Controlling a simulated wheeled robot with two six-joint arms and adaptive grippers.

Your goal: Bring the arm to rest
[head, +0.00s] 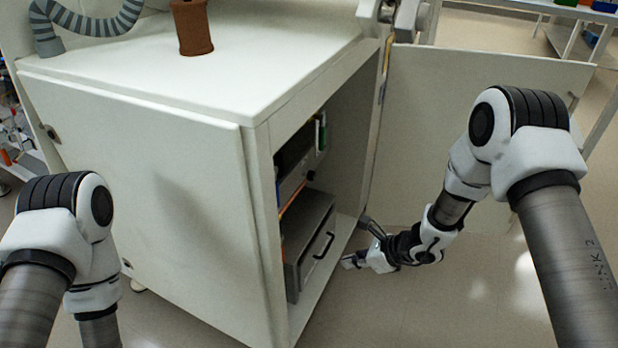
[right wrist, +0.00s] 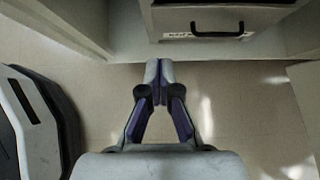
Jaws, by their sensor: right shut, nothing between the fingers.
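My right arm (head: 560,240) comes in from the right in the head view. Its gripper (head: 352,258) is low in front of the open cabinet, near the cabinet's bottom edge. In the right wrist view the right gripper (right wrist: 159,70) shows with its fingertips together and nothing between them, over the floor just in front of the cabinet. My left arm (head: 60,230) is at the lower left of the head view. Its gripper is outside the frame.
The white cabinet (head: 180,195) has an open door (head: 470,130) behind my right arm. Inside is a grey drawer unit (head: 312,245) with a black handle, also in the right wrist view (right wrist: 165,22). A brown pot (head: 192,27) and striped hose (head: 85,22) are on top. Floor (head: 400,310) is clear.

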